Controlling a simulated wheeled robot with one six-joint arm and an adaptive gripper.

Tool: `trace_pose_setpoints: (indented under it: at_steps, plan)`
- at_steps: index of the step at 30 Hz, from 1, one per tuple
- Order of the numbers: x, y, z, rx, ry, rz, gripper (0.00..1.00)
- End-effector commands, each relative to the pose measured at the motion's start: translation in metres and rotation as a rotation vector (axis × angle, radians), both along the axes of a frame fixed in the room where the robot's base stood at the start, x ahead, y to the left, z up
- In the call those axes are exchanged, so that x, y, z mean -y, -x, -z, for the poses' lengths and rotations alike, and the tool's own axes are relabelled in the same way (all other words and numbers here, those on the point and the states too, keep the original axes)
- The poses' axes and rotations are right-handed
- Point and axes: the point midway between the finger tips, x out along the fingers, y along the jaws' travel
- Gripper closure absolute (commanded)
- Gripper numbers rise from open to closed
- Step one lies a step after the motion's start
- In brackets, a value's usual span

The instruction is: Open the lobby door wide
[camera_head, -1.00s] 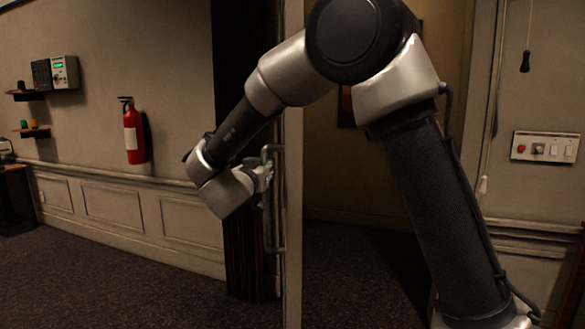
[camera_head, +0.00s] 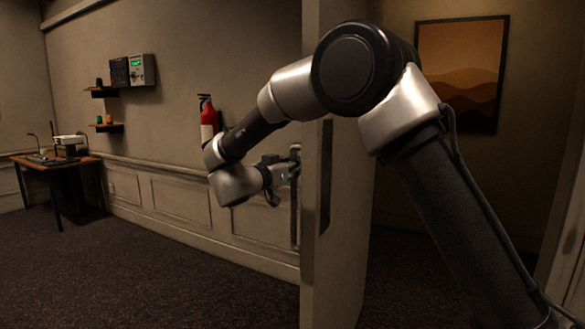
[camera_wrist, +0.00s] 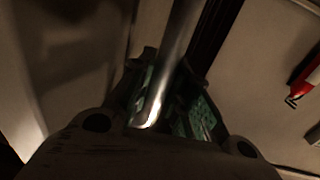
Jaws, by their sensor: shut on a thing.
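The lobby door (camera_head: 343,240) stands open, seen nearly edge-on in the head view, with a dark recessed strip on its near edge. A vertical metal bar handle (camera_head: 294,222) is on its left face. My gripper (camera_head: 284,172) is at the upper part of this handle. In the wrist view the handle (camera_wrist: 176,50) runs between the two fingers of my gripper (camera_wrist: 165,95), which are closed around it. The door's hinge side is hidden behind my arm.
A fire extinguisher (camera_head: 208,118) hangs on the wall left of the door. A small desk (camera_head: 55,163) stands at the far left. A framed picture (camera_head: 461,73) hangs beyond the doorway. Dark carpet (camera_head: 150,270) to the left is clear.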

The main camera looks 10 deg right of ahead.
Motion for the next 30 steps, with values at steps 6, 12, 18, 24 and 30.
trace_pose_setpoints:
  at_steps: [6, 12, 18, 24, 30]
  plan:
    - [0.0015, -0.003, -0.004, 0.007, 0.001, -0.001, 1.0]
    - [0.0014, -0.0031, -0.0043, 0.009, 0.001, -0.002, 1.0]
    - [0.0013, -0.0029, -0.0038, 0.008, 0.0, -0.001, 0.62]
    - [0.0009, -0.002, -0.0022, 0.004, 0.0, -0.001, 0.59]
    - [-0.003, 0.002, -0.0015, 0.004, 0.0, -0.002, 0.59]
